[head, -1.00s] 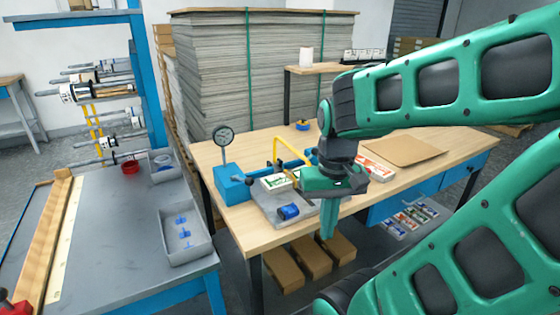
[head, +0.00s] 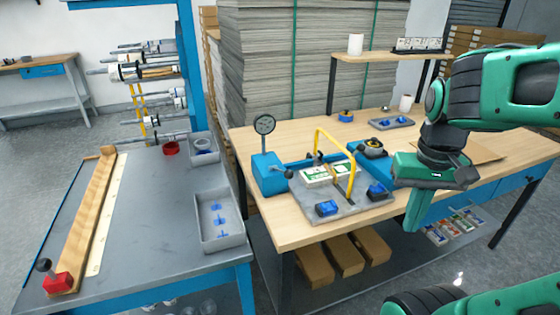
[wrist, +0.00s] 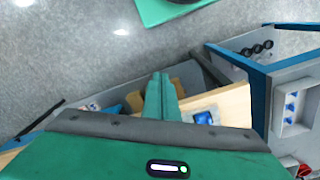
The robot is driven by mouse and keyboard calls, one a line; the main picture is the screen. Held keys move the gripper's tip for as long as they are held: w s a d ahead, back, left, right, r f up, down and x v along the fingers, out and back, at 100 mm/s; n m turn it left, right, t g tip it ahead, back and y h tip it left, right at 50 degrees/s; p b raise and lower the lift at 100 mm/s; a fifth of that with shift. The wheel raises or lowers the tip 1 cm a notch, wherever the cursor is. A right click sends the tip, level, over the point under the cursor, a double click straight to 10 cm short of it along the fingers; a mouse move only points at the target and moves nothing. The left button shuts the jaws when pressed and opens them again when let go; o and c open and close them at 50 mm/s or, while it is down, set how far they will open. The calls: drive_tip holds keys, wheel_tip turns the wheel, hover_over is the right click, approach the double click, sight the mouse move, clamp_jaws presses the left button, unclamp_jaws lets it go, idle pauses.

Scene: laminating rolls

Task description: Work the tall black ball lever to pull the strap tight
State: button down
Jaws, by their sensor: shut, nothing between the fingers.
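Several black ball knobs show in the head view. One ball (head: 290,172) is by the blue gauge box (head: 268,175), and a smaller dark ball (head: 317,155) is at the back of the grey fixture plate (head: 350,205). Another ball (head: 43,265) tops a lever on a red block (head: 58,282) on the left bench. My gripper (head: 412,222) is shut and empty, pointing down in front of the wooden table, right of the fixture. Its fingers (wrist: 160,88) are together in the wrist view.
A yellow hoop (head: 322,138) rises over the fixture and a white-green pack (head: 325,175). A grey tray (head: 218,220) sits on the left bench. Cardboard boxes (head: 345,252) lie below the wooden table (head: 285,238).

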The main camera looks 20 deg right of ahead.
drive_tip(key=w+r+n+h, duration=0.15)
drive_tip(key=w+r, duration=0.35)
drive_tip(key=w, duration=0.5)
drive_tip(key=w+a+r+n, duration=0.1)
drive_tip(key=w+a+r, duration=0.2)
drive_tip(key=w+a, duration=0.2)
drive_tip(key=w+a+r+n+t, duration=0.1)
drive_tip(key=w+a+r+n, duration=0.1)
drive_tip(key=w+a, duration=0.4)
drive_tip(key=w+a+r+n, duration=0.1)
drive_tip(key=w+a+r, duration=0.3)
drive_tip(key=a, duration=0.7)
drive_tip(key=shift+w+r+t, duration=0.25)
drive_tip(key=shift+w+t, duration=0.15)
drive_tip(key=shift+w, duration=0.75)
drive_tip(key=s+d+x, duration=0.1)
drive_tip(key=s+x, duration=0.1)
drive_tip(key=x, duration=1.1)
drive_tip(key=shift+d+f, duration=0.2)
drive_tip(key=shift+d, duration=0.05)
drive_tip(key=shift+w, duration=0.15)
